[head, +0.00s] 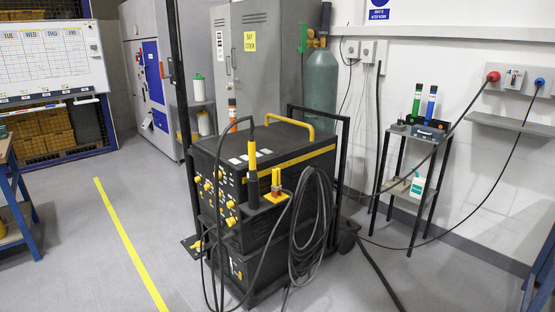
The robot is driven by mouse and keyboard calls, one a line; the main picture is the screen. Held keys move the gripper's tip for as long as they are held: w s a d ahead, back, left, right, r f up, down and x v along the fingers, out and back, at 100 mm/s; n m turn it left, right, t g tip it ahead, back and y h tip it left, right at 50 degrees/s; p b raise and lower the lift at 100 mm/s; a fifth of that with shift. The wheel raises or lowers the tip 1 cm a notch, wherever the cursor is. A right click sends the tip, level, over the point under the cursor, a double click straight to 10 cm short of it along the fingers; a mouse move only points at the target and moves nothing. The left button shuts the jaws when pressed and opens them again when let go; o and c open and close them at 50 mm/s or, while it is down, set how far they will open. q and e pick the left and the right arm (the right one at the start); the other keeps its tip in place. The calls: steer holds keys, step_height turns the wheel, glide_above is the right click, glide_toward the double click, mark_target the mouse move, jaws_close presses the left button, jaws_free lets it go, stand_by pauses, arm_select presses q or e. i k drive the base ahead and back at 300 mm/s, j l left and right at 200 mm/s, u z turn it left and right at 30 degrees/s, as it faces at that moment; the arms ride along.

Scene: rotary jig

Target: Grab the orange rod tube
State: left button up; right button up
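The orange rod tube (232,118) is upright at the back left of the top of a black welding machine (272,138). A green tube (416,103) and a blue tube (431,105) stand on a small black rack at the right. Neither of my grippers is in view.
The welding machine has a yellow handle, several yellow knobs and a coiled black cable (311,225). Cables hang from wall sockets (515,78) across the right side. A green gas cylinder (320,80) stands behind. The floor at the left is open, with a yellow line (130,245).

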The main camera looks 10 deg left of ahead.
mark_target(231, 102)
steer(key=i+j+u, duration=0.2)
steer(key=i+j, duration=1)
steer(key=i+j+z, duration=0.1)
steer(key=i+j, duration=0.7)
steer(key=j, duration=0.15)
